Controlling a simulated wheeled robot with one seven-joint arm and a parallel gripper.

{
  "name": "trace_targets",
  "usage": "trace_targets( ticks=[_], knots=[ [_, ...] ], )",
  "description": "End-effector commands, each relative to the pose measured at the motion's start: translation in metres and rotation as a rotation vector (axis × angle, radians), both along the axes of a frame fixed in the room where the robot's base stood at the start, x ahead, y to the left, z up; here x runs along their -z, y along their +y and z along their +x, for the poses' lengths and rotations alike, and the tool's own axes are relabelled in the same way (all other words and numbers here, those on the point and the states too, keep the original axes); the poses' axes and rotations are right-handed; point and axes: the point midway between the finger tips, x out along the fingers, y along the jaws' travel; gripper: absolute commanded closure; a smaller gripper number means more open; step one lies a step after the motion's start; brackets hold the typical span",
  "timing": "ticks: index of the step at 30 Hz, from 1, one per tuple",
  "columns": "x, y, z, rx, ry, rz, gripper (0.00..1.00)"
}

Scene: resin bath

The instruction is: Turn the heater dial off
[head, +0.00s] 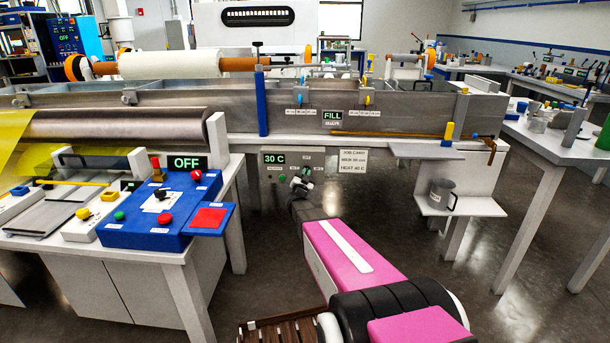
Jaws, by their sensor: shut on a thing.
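The heater panel (316,159) is a pale box on the front of the long grey bath. Its green display (273,158) reads 30 C. My arm reaches forward from the lower right to this panel. My gripper (302,181) is at the panel's lower middle, shut on the heater dial (306,171). The gripper covers most of the dial, so its pointer and exact setting cannot be read. Small labels around the dial are too small to read.
A paper card (353,160) with HEAT 40 C hangs right of the panel. A metal mug (441,192) stands on a low shelf at the right. A blue control box (165,212) with an OFF display stands on the left bench. Open floor lies below the panel.

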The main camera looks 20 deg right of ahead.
Motion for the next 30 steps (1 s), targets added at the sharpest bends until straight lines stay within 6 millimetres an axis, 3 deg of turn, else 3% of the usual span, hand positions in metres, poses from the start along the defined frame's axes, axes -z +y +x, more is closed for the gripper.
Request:
trace_targets(
  ticks=[15,30],
  knots=[
    [-0.0024,-0.0062,0.0057,0.006,0.108,-0.361,1.00],
    [-0.0034,-0.0068,0.0068,0.008,0.134,-0.451,1.00]
  ],
)
